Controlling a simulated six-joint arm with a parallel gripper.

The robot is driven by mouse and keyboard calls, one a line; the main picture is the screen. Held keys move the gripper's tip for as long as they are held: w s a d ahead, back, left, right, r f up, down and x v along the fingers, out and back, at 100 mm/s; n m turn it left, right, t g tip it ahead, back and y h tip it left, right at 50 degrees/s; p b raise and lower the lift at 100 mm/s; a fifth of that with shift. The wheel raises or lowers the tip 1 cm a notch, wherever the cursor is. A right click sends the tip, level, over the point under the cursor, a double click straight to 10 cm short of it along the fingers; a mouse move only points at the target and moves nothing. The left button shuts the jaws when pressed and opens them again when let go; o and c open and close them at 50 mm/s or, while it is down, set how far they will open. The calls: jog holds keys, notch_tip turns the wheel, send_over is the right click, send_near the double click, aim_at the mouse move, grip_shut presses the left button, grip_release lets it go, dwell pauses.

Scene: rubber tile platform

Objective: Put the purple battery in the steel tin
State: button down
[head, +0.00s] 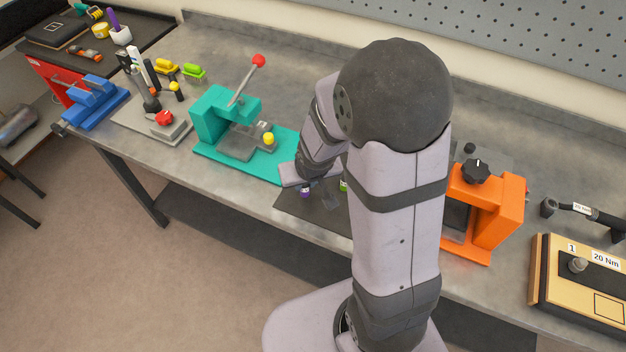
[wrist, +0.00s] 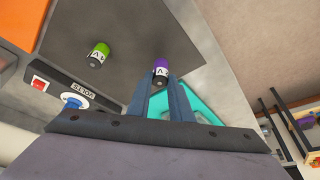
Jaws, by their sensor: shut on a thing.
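The purple battery (wrist: 161,70) has a purple end and a white label; it sits between my fingertips in the wrist view. My gripper (wrist: 161,84) is shut on it. In the head view the purple battery (head: 305,190) shows small beside my wrist, over the dark mat (head: 290,203). My arm hides much of that area. I cannot make out the steel tin in either view.
A green battery (wrist: 98,54) is near the purple one. A teal press (head: 225,125) stands left of my wrist, an orange press (head: 497,215) right. A device with a red switch (wrist: 39,83) and blue knob shows in the wrist view.

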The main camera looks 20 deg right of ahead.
jog(key=w+d+r+m+h+p, duration=0.1)
jog(key=w+d+r+m+p, duration=0.25)
jog(key=d, duration=0.55)
jog(key=s+d+r+m+g+h+p, duration=0.1)
jog(key=d+m, duration=0.4)
jog(key=d, duration=1)
jog(key=s+d+r+m+g+h+p, duration=0.1)
jog(key=d+r+m, duration=0.3)
jog(key=d, duration=1.2)
jog(key=shift+s+m+g+h+p, duration=0.35)
jog(key=shift+m+g+h, duration=0.15)
jog(key=shift+m+g, duration=0.35)
jog(key=shift+w+f, duration=0.1)
jog(key=shift+f, duration=0.15)
notch_tip(320, 180, down, 9)
jog(key=b, duration=0.7)
jog(key=shift+f, duration=0.2)
jog(key=shift+f+b, duration=0.35)
jog(key=shift+b, duration=0.2)
jog(key=c, duration=1.5)
grip_release()
